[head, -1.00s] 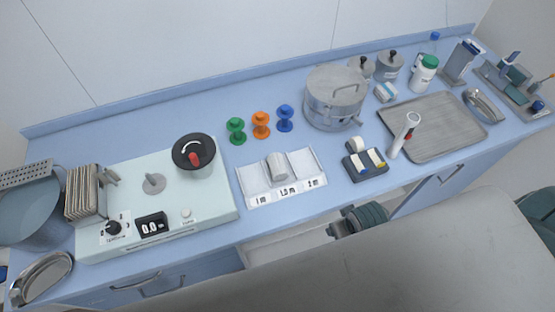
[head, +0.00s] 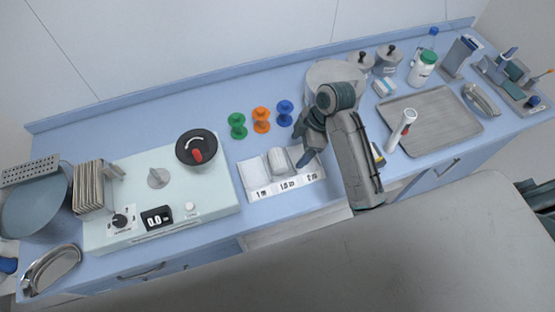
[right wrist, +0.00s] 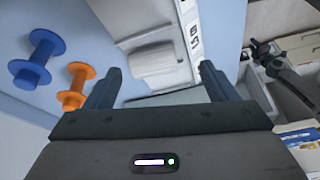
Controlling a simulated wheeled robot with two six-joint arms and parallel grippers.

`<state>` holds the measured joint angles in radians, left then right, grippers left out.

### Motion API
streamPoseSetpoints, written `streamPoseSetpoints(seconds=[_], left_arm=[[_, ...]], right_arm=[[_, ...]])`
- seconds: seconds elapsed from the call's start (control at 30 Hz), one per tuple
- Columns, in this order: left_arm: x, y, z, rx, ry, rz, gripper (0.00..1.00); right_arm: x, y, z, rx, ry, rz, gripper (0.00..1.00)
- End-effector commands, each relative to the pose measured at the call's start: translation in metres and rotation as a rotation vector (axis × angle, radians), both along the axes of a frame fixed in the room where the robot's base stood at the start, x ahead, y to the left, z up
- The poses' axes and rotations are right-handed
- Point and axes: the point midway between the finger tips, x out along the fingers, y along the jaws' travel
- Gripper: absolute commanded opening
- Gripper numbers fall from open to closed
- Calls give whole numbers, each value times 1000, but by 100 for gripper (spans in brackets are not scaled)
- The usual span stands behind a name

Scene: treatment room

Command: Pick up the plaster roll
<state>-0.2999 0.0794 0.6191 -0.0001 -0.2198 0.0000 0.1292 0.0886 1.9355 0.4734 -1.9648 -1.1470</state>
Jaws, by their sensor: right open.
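The plaster roll (head: 278,160) is a whitish cylinder lying in the middle compartment, marked 1.5 m, of a white tray (head: 255,196) with three labelled compartments. In the right wrist view the roll (right wrist: 153,60) lies ahead of the fingers, nearly between them in the picture. My right gripper (head: 304,160) is over the right part of the tray, just right of the roll and apart from it. In the right wrist view its two fingers (right wrist: 160,82) are spread with nothing between them. My left gripper is not in view.
Green (head: 237,125), orange (head: 261,120) and blue (head: 285,112) spools stand behind the tray. My right arm partly covers a steel drum (head: 325,73). A metal tray (head: 440,120) lies further right.

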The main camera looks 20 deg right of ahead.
Motion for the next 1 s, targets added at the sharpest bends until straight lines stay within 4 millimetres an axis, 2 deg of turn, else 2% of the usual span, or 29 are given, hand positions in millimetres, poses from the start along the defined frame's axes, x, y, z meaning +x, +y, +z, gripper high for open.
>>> streamPoseSetpoints(seconds=[0.03,0.1,0.23,0.5,0.57,0.73,0.87,1.0], left_arm=[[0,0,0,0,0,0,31],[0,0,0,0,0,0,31],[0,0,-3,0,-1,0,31],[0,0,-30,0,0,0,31],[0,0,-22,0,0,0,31],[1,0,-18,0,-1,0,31],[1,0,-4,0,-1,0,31],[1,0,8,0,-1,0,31]], right_arm=[[11,3,7,15,-10,58,79],[19,5,12,28,-19,120,79],[24,9,13,40,-25,171,79],[24,20,-17,42,-27,173,79],[24,25,-21,43,-23,171,79],[24,32,-35,41,-25,170,79],[23,41,-44,42,-22,170,79],[23,52,-62,42,-21,170,79]])
